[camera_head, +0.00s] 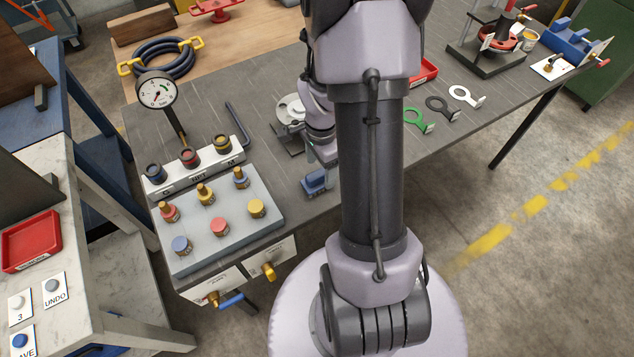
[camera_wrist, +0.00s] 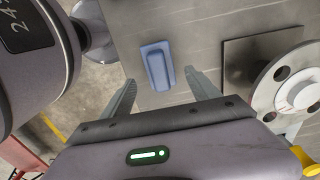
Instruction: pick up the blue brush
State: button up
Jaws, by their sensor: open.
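A small blue block-shaped thing, which looks like the blue brush (camera_head: 317,182), lies on the grey table just left of my arm. It also shows in the wrist view (camera_wrist: 157,66), lying flat between and beyond the fingertips. My gripper (camera_wrist: 162,88) is open and empty, with one finger on each side of the brush's near end in that picture; I cannot tell its height above the table. In the head view my arm hides most of the gripper (camera_head: 318,160).
A flanged spool on a dark plate (camera_wrist: 236,75) is close to the right finger. A grey board with coloured knobs (camera_head: 190,240) stands left of the brush. A black hex key (camera_head: 238,128) and green ring tag (camera_head: 415,118) lie on the table. Bare table surrounds the brush.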

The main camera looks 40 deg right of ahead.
aim_at(318, 173)
jog(key=f, duration=0.1)
jog(key=f+b, duration=0.1)
jog(key=f, duration=0.3)
jog(key=shift+w+a+b, duration=0.15)
jog(key=shift+a+b, duration=0.15)
jog(key=shift+a, duration=0.05)
jog(key=shift+r, duration=0.15)
grip_shut()
notch_tip(318, 173, up, 4)
jog(key=shift+f+p, duration=0.1)
jog(key=shift+p, duration=0.85)
jog(key=s+a+r+b, duration=0.1)
jog(key=s+b, duration=0.9)
jog(key=s, duration=0.6)
jog(key=shift+b, duration=0.4)
